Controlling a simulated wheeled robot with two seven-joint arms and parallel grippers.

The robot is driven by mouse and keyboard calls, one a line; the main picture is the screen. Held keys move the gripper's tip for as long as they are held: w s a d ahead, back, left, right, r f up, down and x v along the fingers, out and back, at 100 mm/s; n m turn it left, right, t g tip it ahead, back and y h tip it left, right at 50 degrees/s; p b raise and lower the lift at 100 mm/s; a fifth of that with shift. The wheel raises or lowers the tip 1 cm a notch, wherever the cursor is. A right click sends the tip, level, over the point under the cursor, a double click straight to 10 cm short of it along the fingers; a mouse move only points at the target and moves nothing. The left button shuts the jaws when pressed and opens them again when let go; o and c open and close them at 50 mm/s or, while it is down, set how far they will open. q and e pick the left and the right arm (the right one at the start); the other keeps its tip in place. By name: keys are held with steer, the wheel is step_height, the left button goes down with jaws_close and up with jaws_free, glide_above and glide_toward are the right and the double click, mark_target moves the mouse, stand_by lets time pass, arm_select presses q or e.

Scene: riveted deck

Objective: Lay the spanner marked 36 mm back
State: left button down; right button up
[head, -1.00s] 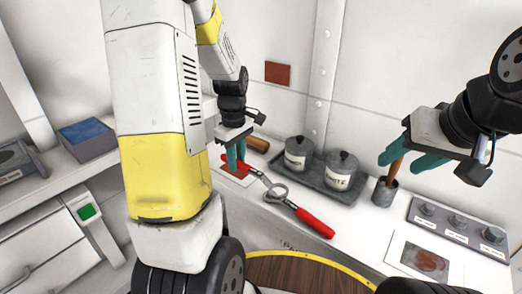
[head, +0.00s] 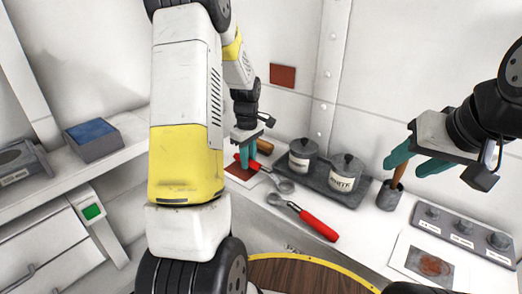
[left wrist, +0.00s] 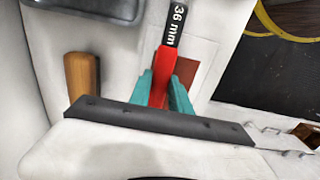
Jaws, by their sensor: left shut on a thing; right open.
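My left gripper (head: 247,155) is shut on the spanner marked 36 mm (head: 283,186), low over the back bench. In the left wrist view its red handle (left wrist: 161,80) is between the teal fingers (left wrist: 162,98), with a black "36 mm" label (left wrist: 176,25) beyond them; its head is out of that view. A second red-handled spanner (head: 317,225) lies on the bench, its grey head close to the held one's. A sheet with a red-brown patch (left wrist: 187,70) lies below the held spanner; contact is unclear. My right gripper (head: 412,160) is open, by a wooden handle (head: 398,175) standing in a cup.
A dark tray (head: 325,184) with two lidded pots stands behind the spanners. A wooden cylinder (left wrist: 82,84) lies beside my left gripper. A knob panel (head: 463,234) and a stained sheet (head: 436,262) are at right. A yellow-edged round wooden surface (head: 305,275) is in front.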

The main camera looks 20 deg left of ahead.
arm_select(q)
steer(key=c, duration=1.2)
jaws_free()
steer(key=shift+r, duration=0.1)
step_height(320, 180, up, 12)
steer(key=s+d+r+m+t, duration=0.2)
steer(key=s+d+r+m, duration=0.15)
steer(key=s+r, duration=0.25)
steer(key=s+d+r+m+t+h, duration=0.1)
steer(key=s+d+r+m+t, duration=0.1)
steer(key=s+m, duration=0.3)
steer(key=s+d+r+m+t+h, duration=0.1)
steer(key=s+d+m, duration=0.3)
steer(key=s, duration=0.8)
steer(key=shift+d+r+m+t, duration=0.35)
steer(key=shift+r+m+t, duration=0.3)
steer(key=shift+m, duration=0.2)
